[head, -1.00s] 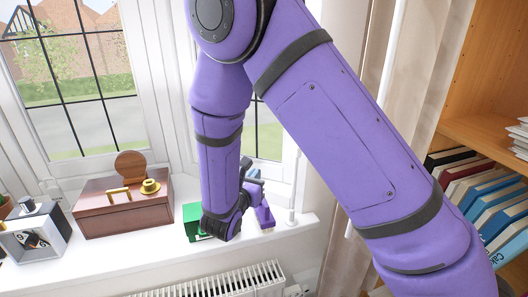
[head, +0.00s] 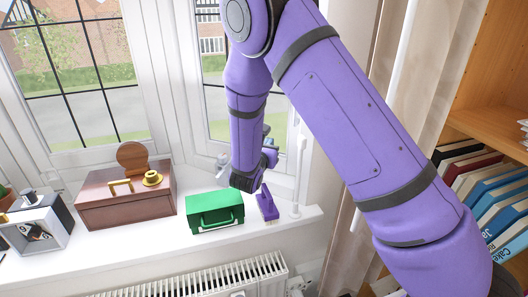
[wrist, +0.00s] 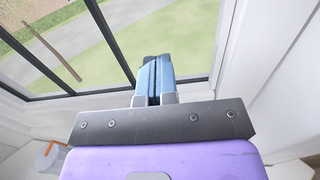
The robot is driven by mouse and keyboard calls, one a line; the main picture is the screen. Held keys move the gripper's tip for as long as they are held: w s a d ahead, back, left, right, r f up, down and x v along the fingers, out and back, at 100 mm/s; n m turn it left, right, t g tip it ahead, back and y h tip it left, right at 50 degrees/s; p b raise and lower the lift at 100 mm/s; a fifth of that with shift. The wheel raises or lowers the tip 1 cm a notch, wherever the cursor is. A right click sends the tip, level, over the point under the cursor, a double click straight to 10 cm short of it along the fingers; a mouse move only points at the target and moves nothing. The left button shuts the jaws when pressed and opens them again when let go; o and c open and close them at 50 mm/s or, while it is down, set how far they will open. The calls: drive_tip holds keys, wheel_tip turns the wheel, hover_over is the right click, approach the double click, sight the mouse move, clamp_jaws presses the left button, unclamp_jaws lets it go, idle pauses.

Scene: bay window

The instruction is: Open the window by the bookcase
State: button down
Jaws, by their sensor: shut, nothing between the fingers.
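The window by the bookcase (head: 214,68) is the narrow, dark-barred pane at the right of the bay, partly hidden behind my arm. I cannot tell whether it stands ajar. A pale metal fitting (head: 222,164) shows low by its frame, left of my arm. My gripper (head: 269,140) is in front of this window's lower right part, above the sill. In the wrist view its blue fingers (wrist: 153,80) are together with nothing between them, in front of the glass and lower frame (wrist: 185,82). I cannot tell whether they touch it.
On the sill (head: 150,240) stand a green case (head: 214,213), a purple brush (head: 267,204), a brown box (head: 125,200) and a clock (head: 35,236). A curtain (head: 385,90) and the bookcase (head: 490,80) are at right. A radiator (head: 215,280) is below.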

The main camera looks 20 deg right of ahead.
sight(276, 136)
drive_tip(key=shift+w+d, duration=0.25)
drive_tip(key=shift+w, duration=0.1)
drive_tip(key=x, duration=0.6)
drive_tip(key=shift+d, duration=0.15)
drive_tip(key=shift+s, duration=0.1)
